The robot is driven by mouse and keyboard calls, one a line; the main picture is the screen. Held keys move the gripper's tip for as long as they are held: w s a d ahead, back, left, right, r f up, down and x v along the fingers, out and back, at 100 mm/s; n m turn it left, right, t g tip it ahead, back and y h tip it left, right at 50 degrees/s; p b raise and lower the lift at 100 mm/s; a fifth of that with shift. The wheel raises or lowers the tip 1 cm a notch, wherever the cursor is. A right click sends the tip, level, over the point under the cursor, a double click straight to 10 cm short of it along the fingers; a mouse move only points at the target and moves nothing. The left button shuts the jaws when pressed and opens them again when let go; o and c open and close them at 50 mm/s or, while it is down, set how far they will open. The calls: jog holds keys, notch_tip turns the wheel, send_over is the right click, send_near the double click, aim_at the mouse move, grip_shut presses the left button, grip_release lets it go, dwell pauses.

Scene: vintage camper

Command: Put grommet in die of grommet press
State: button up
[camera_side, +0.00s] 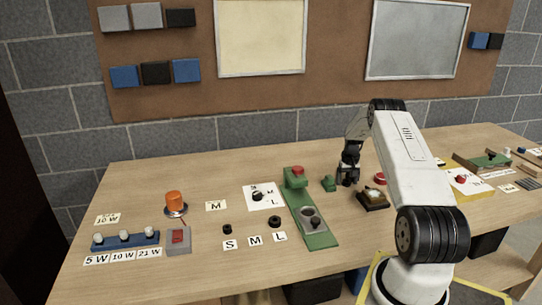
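Two small black ring-like pieces, which look like grommets, lie on the table: one (227,229) behind the S label and one (275,221) behind the L label. No ring shows behind the M label. A long green device (322,239), which may be the grommet press, has a red-topped block at its far end and a grey round part (309,212) near its front. A dark piece (316,222) sits at that round part; I cannot tell what it is. My gripper (347,182) points down over the table, right of the device. Its fingers are too small and dark to read.
A small green block (329,184) stands left of my gripper, and a dark box with a tan top (373,198) stands to its right. A dial card (262,196), an orange lamp (175,202) and a blue bulb strip (125,240) are on the left.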

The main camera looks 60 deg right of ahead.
aim_at(347, 181)
jog(key=shift+r, duration=0.1)
notch_tip(347, 181, up, 12)
dwell(0.8)
dwell(0.5)
